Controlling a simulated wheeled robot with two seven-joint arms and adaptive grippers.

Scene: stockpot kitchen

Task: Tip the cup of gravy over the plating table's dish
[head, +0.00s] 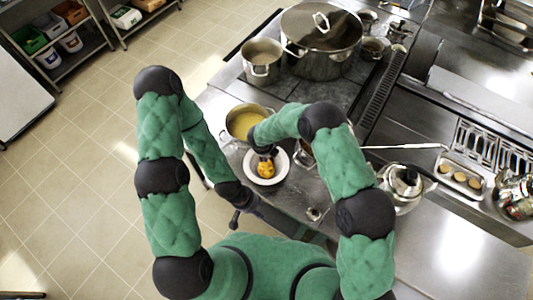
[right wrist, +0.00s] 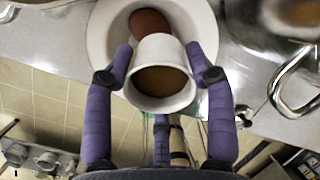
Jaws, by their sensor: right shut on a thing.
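The dish (head: 281,172) is a white round plate on the steel table, with yellow-orange food (head: 265,169) in it. It also shows in the right wrist view (right wrist: 98,38), with a reddish-brown round piece (right wrist: 150,22) on it. My right gripper (right wrist: 165,62) is shut on a white cup (right wrist: 160,106), one finger on each side. Brown gravy (right wrist: 160,80) shows inside the cup, which overlaps the dish in that view. I cannot tell how far it is tilted. My left gripper (head: 262,212) is low beside the table's near edge, away from the dish; its fingers are unclear.
A pot of yellow liquid (head: 243,121) stands just behind the dish. A large lidded stockpot (head: 321,42) and a smaller pot (head: 262,60) are farther back. A metal kettle-like vessel (head: 405,185) and a tray of round pieces (head: 460,178) are to the right. The front right counter is clear.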

